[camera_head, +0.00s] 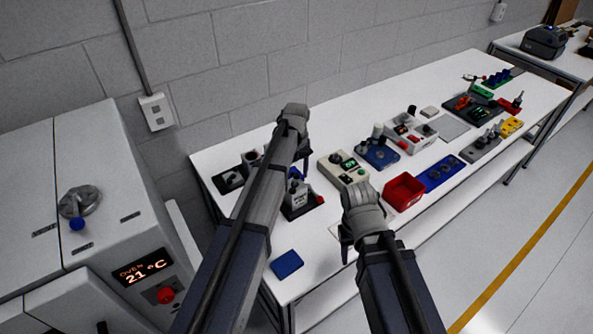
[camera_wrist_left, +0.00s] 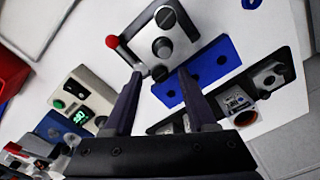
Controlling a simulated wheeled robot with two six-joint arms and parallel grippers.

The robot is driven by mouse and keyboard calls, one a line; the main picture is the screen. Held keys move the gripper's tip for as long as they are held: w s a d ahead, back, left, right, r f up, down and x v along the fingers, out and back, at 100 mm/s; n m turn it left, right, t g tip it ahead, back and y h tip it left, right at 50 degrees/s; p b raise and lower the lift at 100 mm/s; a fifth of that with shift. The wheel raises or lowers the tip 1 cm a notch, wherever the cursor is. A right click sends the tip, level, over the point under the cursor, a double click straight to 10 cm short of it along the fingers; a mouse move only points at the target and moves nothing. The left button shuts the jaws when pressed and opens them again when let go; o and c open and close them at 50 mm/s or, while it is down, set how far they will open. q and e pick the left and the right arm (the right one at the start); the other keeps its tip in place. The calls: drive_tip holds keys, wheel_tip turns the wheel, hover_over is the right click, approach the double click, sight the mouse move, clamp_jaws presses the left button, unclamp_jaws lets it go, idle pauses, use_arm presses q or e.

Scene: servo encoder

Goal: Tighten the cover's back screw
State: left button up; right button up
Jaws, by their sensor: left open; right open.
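A pale boxy unit on a dark base (camera_head: 298,197) stands on the table, with a red ball knob at its side. In the left wrist view this unit (camera_wrist_left: 153,35) shows round dark and silver fittings on top. I cannot tell which fitting is the cover's back screw. My left gripper (camera_head: 304,168) is above this unit; its spread fingers (camera_wrist_left: 160,82) show at the unit's near edge, apart, with nothing held. My right gripper (camera_head: 346,243) hangs open at the table's front, with no object visible in it; its fingertips are partly hidden.
A blue plate with holes (camera_wrist_left: 208,66) and a dark rack of metal parts (camera_wrist_left: 290,65) lie beside the unit. A beige box with green display (camera_head: 337,168), a red bin (camera_head: 403,192) and a blue block (camera_head: 287,264) are nearby. An oven (camera_head: 95,215) stands left.

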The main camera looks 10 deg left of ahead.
sight(297, 175)
use_arm(q)
wheel_tip(297, 175, up, 8)
drive_tip(key=p, duration=0.7)
drive_tip(key=shift+f, duration=0.15)
drive_tip(key=shift+s+f, duration=0.1)
drive_tip(key=s+d+f+m+b, duration=0.2)
drive_tip(key=s+d+f+b, duration=0.1)
drive_tip(key=s, duration=0.6)
drive_tip(key=s+d+f+m+b, duration=0.2)
drive_tip(key=s+f+b, duration=0.1)
drive_tip(key=s, duration=0.6)
drive_tip(key=s+d+f+m+y+b, duration=0.1)
drive_tip(key=s+d+f+m+b, duration=0.1)
drive_tip(key=s, duration=0.7)
drive_tip(key=shift+s+d+f+b, duration=0.2)
drive_tip(key=shift+d+f+b, duration=0.6)
drive_tip(key=shift+f+b, duration=0.15)
drive_tip(key=shift+a, duration=0.15)
